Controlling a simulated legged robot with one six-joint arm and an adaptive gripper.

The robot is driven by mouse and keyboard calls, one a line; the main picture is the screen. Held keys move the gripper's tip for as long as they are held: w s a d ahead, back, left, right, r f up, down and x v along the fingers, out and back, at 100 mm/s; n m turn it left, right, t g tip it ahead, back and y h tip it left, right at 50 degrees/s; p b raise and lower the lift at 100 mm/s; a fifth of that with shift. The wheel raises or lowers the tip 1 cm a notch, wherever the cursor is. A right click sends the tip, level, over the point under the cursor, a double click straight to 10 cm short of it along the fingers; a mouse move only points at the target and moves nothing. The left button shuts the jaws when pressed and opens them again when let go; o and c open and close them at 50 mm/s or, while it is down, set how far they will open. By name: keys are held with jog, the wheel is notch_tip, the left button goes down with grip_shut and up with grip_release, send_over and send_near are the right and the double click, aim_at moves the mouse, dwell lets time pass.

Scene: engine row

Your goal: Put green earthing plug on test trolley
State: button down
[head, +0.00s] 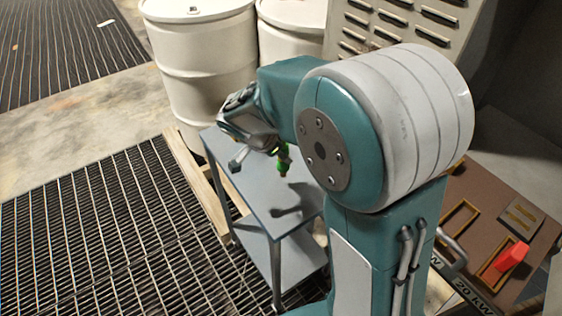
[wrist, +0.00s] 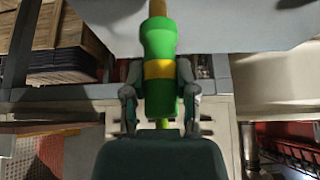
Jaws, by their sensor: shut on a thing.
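The green earthing plug (wrist: 158,90) has a yellow band and a brass-coloured tip. My gripper (wrist: 158,92) is shut on it in the wrist view, one finger on each side. In the head view the plug (head: 283,160) hangs from my gripper (head: 270,145), above the test trolley's grey top (head: 250,190). A gap seems to lie between plug and top, and a dark shadow falls on the top to the right. My arm hides the trolley's right part. In the wrist view a pale flat surface fills the upper part behind the plug.
White drums (head: 205,60) stand behind the trolley. A louvred grey cabinet (head: 400,25) is at the back. A brown-topped bench (head: 480,230) with a red block (head: 511,256) is at the right. Floor grating (head: 110,230) lies open at the left.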

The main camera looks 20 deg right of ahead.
aim_at(282, 163)
jog(key=shift+w+d+f, duration=0.1)
jog(key=shift+w+f, duration=0.1)
jog(key=shift+f, duration=0.05)
notch_tip(282, 163, down, 2)
jog(key=shift+f, duration=0.25)
jog(key=shift+w+f, duration=0.1)
jog(key=shift+f, duration=0.25)
jog(key=shift+c, duration=2)
grip_release()
jog(key=shift+f, duration=0.1)
